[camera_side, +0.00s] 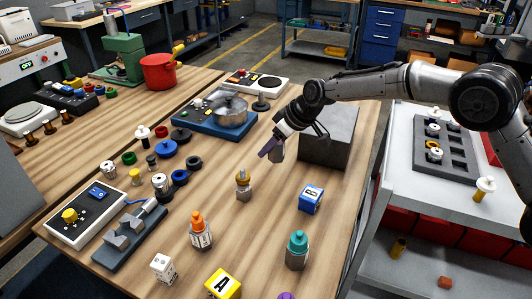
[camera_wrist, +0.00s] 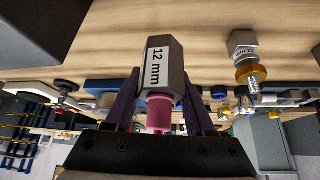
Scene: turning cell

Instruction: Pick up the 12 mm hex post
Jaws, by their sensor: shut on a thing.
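The 12 mm hex post (camera_wrist: 163,62) is a grey hexagonal body with a white "12 mm" label and a pink stem. My gripper (camera_wrist: 163,105) has its purple fingers shut on the pink stem, one on each side. In the side view, my gripper (camera_side: 272,146) is beside the grey block, with the grey post (camera_side: 279,153) at its fingers. The post appears held above the table; its lower end's clearance is hard to judge. A second grey post with an amber top (camera_side: 243,186) stands on the table, left of and nearer than my gripper; it also shows in the wrist view (camera_wrist: 243,42).
A large grey block (camera_side: 328,138) stands right beside my gripper. A blue B cube (camera_side: 311,199), a teal-capped bottle (camera_side: 297,250) and an orange-capped bottle (camera_side: 200,231) stand nearer. A blue device with a metal pan (camera_side: 228,112) is behind left. A dark slotted tray (camera_side: 444,150) lies on the right bench.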

